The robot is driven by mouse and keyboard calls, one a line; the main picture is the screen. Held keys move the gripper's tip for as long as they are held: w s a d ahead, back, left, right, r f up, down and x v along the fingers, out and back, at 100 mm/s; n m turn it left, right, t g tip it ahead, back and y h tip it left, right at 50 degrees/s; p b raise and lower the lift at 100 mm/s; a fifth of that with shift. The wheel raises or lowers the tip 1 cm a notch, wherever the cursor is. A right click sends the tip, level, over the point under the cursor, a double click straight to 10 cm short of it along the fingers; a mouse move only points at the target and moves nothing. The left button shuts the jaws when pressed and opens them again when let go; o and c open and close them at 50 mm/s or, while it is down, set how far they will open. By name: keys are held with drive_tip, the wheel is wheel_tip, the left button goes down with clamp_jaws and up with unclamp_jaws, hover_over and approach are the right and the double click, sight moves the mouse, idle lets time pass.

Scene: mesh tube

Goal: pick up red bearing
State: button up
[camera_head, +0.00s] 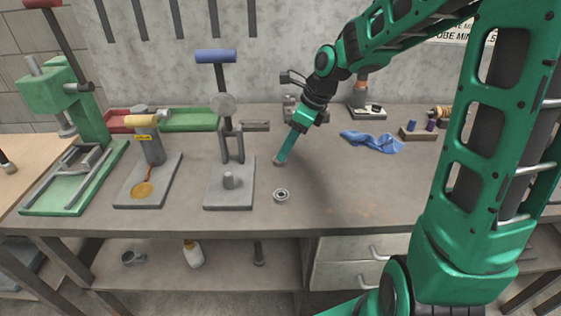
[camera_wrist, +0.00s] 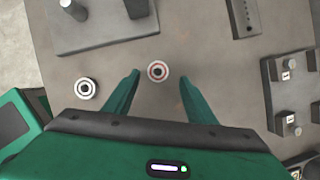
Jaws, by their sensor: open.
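My gripper (camera_wrist: 159,77) is open and empty, with one finger to each side of the bearing in that picture. I cannot tell how high the fingertips are above it. In the head view my gripper (camera_head: 281,156) points down at the middle of the bench, and the red bearing is mostly hidden at its tip. A second bearing (camera_wrist: 86,88), pale with a dark ring, lies to the left; it shows in the head view (camera_head: 281,195) nearer the front edge.
A grey press base with a post (camera_head: 229,192) stands left of my gripper. A yellow-handled tool on a plate (camera_head: 148,185) and a green press (camera_head: 75,180) are farther left. A blue cloth (camera_head: 372,141) lies to the right.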

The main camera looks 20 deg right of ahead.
drive_tip(key=x, duration=0.4)
drive_tip(key=shift+s+a, duration=0.2)
drive_tip(key=shift+c, duration=0.4)
drive_tip(key=c, duration=1.1)
